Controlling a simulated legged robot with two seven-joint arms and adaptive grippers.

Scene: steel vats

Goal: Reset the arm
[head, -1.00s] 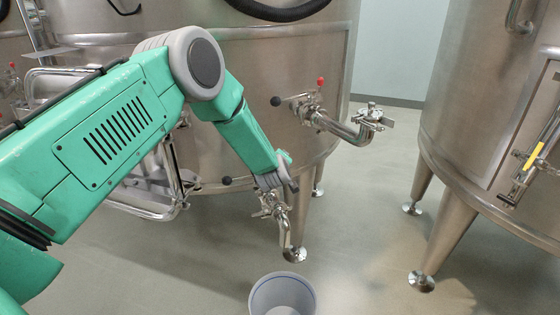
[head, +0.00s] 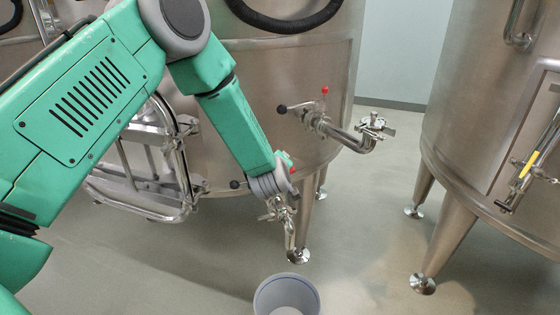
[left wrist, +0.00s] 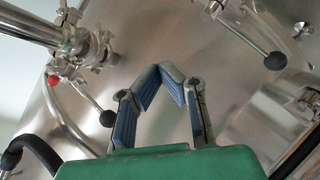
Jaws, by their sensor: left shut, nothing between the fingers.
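My green left arm (head: 90,95) comes in from the left in the head view, bends at a grey elbow near the top edge and slopes down in front of the steel vat (head: 300,75). Its grey wrist end (head: 272,183) is near the vat's lower front. The fingers are hard to make out there. In the left wrist view my left gripper (left wrist: 163,68) has its blue-padded fingertips together, with nothing between them, and the vat's steel wall (left wrist: 235,80) behind. My right gripper is in neither view.
An outlet pipe with a red-knobbed valve (head: 318,118) sticks out from the vat. A lower valve (head: 285,215) is close to my wrist. A grey bucket (head: 262,300) stands on the floor below. A second vat (head: 475,120) stands at right, with open floor between.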

